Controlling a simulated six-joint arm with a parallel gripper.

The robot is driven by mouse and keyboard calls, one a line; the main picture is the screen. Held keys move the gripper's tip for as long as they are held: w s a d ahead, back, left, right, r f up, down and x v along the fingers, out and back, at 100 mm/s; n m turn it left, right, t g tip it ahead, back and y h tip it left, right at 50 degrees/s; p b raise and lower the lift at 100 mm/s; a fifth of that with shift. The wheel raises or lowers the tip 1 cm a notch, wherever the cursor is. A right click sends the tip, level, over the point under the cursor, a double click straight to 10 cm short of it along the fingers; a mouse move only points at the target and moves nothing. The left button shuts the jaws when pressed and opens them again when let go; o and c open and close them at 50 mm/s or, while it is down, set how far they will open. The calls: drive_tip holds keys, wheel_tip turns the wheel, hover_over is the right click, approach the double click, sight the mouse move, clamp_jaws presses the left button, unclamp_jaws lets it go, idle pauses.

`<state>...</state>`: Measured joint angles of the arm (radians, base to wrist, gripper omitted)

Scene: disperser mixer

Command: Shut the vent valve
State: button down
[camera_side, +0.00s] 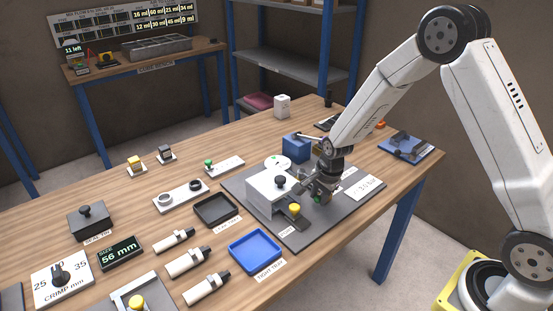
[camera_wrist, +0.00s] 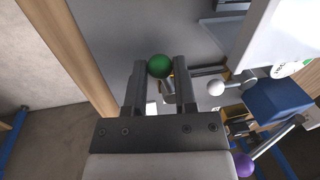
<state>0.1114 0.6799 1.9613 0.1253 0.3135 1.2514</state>
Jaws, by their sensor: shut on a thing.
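My gripper (camera_wrist: 158,72) points down at the grey mat of the mixer station. Its two fingers are closed on a green ball knob (camera_wrist: 160,66), one finger on each side. In the side view the green knob (camera_side: 318,200) shows low beside the fingers, to the right of the white mixer housing (camera_side: 268,190). A metal rod runs near the knob in the wrist view. Which handle belongs to the vent valve cannot be read from the labels. The valve body under the knob is mostly hidden by my gripper.
A yellow knob (camera_side: 295,208) stands just left of my gripper. A white ball handle (camera_wrist: 216,88) and a purple ball handle (camera_wrist: 245,165) are close by. A blue block (camera_side: 296,147) stands behind. A blue tray (camera_side: 255,251) lies in front on the table.

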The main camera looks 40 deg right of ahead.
drive_tip(key=shift+w+a+m, duration=0.1)
drive_tip(key=shift+w+m, duration=0.15)
drive_tip(key=shift+m, duration=0.25)
idle(0.3)
drive_tip(key=shift+c, duration=2.1)
unclamp_jaws()
drive_tip(key=shift+r, duration=0.15)
drive_tip(key=shift+s+r, duration=0.25)
drive_tip(key=shift+r, duration=1)
drive_tip(key=shift+s+r, duration=0.2)
drive_tip(key=shift+r, duration=1)
drive_tip(key=shift+s+r, duration=0.25)
drive_tip(key=shift+r, duration=1)
drive_tip(key=shift+s+a, duration=0.1)
